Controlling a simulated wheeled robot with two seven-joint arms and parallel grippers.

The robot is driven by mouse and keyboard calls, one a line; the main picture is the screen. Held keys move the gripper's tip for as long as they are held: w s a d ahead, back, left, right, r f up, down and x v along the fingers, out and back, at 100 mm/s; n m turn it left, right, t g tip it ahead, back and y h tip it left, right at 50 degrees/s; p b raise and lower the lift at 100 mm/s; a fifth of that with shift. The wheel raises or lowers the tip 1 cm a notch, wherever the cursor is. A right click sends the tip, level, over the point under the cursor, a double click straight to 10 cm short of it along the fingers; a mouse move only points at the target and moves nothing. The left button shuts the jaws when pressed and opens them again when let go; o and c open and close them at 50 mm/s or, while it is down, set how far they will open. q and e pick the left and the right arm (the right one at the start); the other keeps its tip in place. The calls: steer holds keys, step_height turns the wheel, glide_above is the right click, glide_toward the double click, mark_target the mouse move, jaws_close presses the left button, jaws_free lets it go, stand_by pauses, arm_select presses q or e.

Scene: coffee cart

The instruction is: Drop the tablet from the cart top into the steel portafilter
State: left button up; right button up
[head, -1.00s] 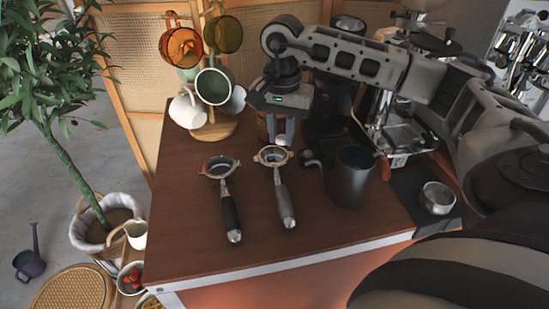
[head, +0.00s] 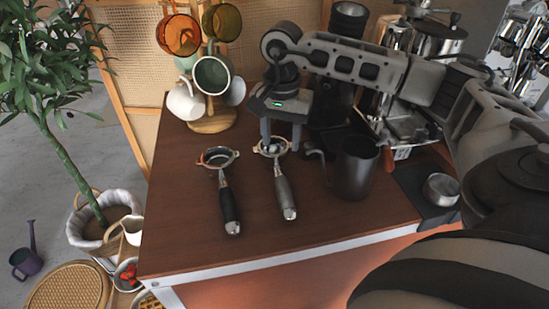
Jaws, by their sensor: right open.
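The steel portafilter (head: 284,192) lies on the brown cart top with its grey handle toward the front edge. My right gripper (head: 282,145) is open, fingers pointing down and spread apart at the portafilter's basket. A small pale shape, perhaps the tablet (head: 272,148), shows in the basket between the fingers; it is too small to be sure. No tablet shows elsewhere on the cart top. A second portafilter with a black handle (head: 229,203) lies to the left. My left gripper is not in view.
A dark pitcher (head: 352,170) stands close right of the steel portafilter. A mug tree (head: 212,122) with several mugs stands at the back left. The espresso machine (head: 405,128) is at the back right, and a small steel cup (head: 440,189) at right. The front left cart top is clear.

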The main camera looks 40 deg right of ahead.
arm_select(q)
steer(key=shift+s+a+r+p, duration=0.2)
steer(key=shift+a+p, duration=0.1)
steer(key=shift+p, duration=0.6)
arm_select(e)
step_height(320, 180, up, 16)
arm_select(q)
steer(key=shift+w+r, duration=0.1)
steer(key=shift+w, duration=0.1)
